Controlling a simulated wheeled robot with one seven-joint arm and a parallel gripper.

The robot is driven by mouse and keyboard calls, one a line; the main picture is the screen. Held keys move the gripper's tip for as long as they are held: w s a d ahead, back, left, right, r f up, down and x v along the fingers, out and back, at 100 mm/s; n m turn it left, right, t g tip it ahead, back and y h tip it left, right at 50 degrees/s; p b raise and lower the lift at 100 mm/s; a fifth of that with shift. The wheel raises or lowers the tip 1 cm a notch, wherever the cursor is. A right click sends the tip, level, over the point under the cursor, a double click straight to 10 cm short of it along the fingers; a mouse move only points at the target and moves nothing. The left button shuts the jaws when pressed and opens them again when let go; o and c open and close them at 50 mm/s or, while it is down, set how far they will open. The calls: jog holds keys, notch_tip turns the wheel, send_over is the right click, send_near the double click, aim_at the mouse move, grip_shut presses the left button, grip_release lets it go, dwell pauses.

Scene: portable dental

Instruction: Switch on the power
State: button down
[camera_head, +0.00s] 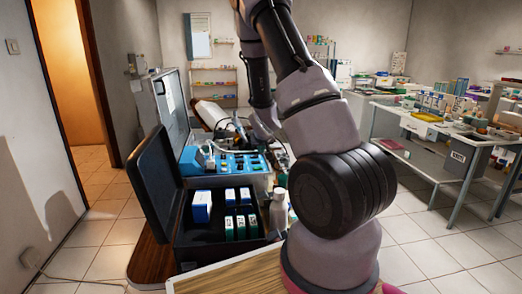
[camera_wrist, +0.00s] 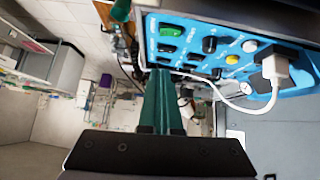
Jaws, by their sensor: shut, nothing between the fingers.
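A portable dental unit with a blue control panel (camera_head: 225,161) sits behind an open black case. The wrist view shows the panel (camera_wrist: 200,58) close up, at the top right. It carries a green switch (camera_wrist: 172,30), several black switches, a white knob (camera_wrist: 250,46) and a yellow knob (camera_wrist: 232,59). A white plug (camera_wrist: 277,67) with a white cable sits at its right end. The panel's labels are too small to read. My gripper (camera_wrist: 161,76) is shut and empty, its green fingertips near the panel's lower left edge in the wrist view. I cannot tell whether they touch it.
The black case (camera_head: 152,187) holds blue and green boxes, and a pale bottle (camera_head: 278,209) stands beside them. White cables loop near the panel. A table with supplies (camera_head: 450,130) stands at the right. Tiled floor is clear between that table and the case.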

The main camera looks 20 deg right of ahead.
send_over(260, 171)
notch_tip(260, 171, down, 4)
jog(key=shift+w+d+f, duration=0.1)
notch_tip(260, 171, down, 3)
jog(key=shift+d+f, duration=0.1)
jog(key=shift+f, duration=0.3)
jog(key=shift+d+f, duration=0.15)
jog(key=shift+f, duration=0.05)
jog(key=shift+a, duration=0.2)
jog(key=shift+w+a+r, duration=0.1)
jog(key=shift+a+r, duration=0.15)
jog(key=shift+a, duration=0.35)
